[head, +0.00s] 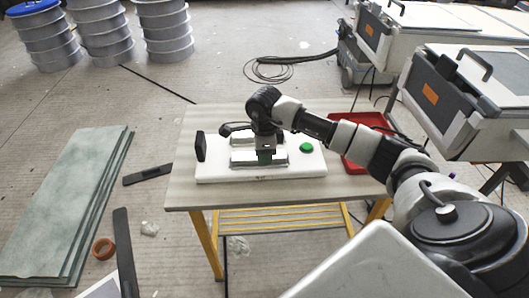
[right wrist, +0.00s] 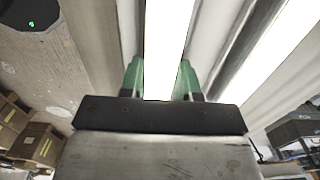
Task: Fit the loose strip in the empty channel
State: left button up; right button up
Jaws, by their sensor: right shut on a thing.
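My right gripper (head: 264,158) points down over the white mould block (head: 220,173) on the table, at its grey raised channel part (head: 243,160). In the right wrist view its two green fingertips (right wrist: 160,78) are shut on a bright white strip (right wrist: 165,40), one on each side. The strip runs away from the gripper, and its far end is out of frame. Grey ridges lie on both sides, with another bright white band (right wrist: 275,60) to the right. I cannot tell whether the held strip sits in a channel or above it. My left gripper is not in view.
A green button (head: 306,147) is at the block's right, and a black upright piece (head: 200,146) is at its left end. A red tray (head: 358,155) lies on the table's right. The wooden table's (head: 185,190) front left is clear. Grey-white cases (head: 470,90) stand beyond.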

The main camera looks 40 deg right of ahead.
jog(key=o, duration=1)
jog(key=shift+c, duration=0.2)
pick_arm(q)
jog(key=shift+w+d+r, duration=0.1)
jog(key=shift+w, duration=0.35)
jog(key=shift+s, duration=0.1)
pick_arm(e)
jog(key=shift+r, duration=0.85)
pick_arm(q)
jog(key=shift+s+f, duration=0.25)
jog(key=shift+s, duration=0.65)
pick_arm(e)
notch_tip(320, 180, up, 10)
jog(key=shift+r, duration=0.25)
